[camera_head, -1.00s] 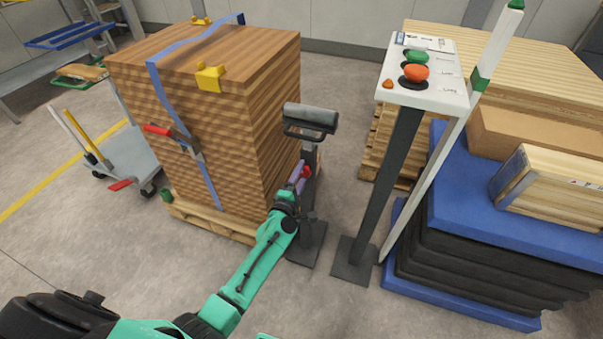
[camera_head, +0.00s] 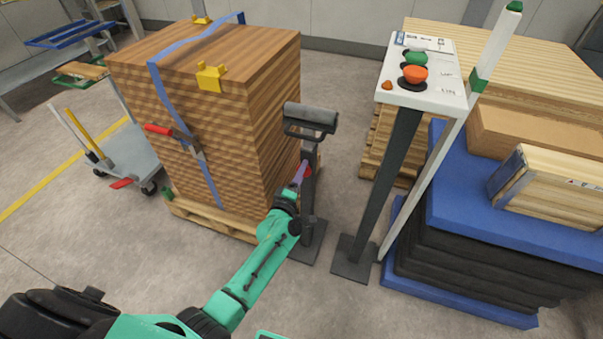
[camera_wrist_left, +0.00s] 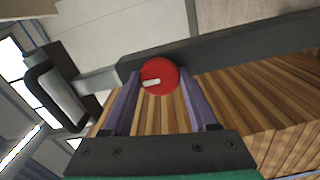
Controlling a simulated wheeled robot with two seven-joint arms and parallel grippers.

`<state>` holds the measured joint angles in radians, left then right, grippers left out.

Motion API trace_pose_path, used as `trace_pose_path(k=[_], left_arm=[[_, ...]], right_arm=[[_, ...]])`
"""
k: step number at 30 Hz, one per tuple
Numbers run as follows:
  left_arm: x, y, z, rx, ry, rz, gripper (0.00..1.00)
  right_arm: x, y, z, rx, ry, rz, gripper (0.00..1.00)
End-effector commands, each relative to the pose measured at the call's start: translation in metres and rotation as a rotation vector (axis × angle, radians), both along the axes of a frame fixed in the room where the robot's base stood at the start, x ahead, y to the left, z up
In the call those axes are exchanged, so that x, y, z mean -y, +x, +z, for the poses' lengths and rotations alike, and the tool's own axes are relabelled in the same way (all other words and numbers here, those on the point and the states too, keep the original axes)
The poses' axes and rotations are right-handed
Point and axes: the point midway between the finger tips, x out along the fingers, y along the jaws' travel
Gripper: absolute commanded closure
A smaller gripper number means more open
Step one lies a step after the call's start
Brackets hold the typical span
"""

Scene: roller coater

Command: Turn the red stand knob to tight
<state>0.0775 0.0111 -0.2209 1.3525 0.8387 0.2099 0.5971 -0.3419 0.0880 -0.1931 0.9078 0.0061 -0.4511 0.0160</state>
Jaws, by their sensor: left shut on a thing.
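The red stand knob (camera_wrist_left: 160,73) is a round disc with a white pointer mark, on the dark post of the roller stand (camera_head: 310,150). In the left wrist view it sits between the tips of my two purple fingers, and its white mark points left. My left gripper (camera_wrist_left: 160,82) is shut on the knob. In the head view, the left gripper (camera_head: 303,174) reaches the post below the grey roller (camera_head: 311,117), and only a little red of the knob shows past the fingers. My right gripper is not in view.
A strapped wooden stack (camera_head: 270,120) on a pallet stands close left of the stand. A button pedestal (camera_head: 388,180) with a white panel (camera_head: 437,92) stands to the right, before a blue-and-black stack (camera_head: 480,225). A cart (camera_head: 130,155) is at far left. Front floor is clear.

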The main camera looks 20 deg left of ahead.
Motion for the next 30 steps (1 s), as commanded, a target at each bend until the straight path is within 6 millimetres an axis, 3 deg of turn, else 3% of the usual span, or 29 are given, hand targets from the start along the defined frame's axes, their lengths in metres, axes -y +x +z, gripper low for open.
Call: trace_pose_path(k=[2, 3, 5, 17, 20, 30], left_arm=[[0.0, -0.001, -0.002, -0.004, 0.003, -0.001, 0.97], [0.0, -0.001, -0.002, -0.004, 0.003, -0.001, 0.33], [0.0, -0.001, -0.002, -0.003, 0.003, -0.001, 0.15], [0.0, -0.007, -0.001, -0.003, 0.0, 0.0, 0.15], [-0.001, -0.022, 0.0, -0.004, 0.001, -0.001, 0.15], [-0.007, -0.117, -0.001, -0.007, 0.002, -0.003, 0.15]], right_arm=[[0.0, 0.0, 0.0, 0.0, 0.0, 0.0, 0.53], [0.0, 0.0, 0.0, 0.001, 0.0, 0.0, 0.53], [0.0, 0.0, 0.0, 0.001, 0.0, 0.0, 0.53], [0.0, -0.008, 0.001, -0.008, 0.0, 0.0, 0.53], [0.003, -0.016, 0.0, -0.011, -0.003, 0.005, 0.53], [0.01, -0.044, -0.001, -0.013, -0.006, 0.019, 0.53]])
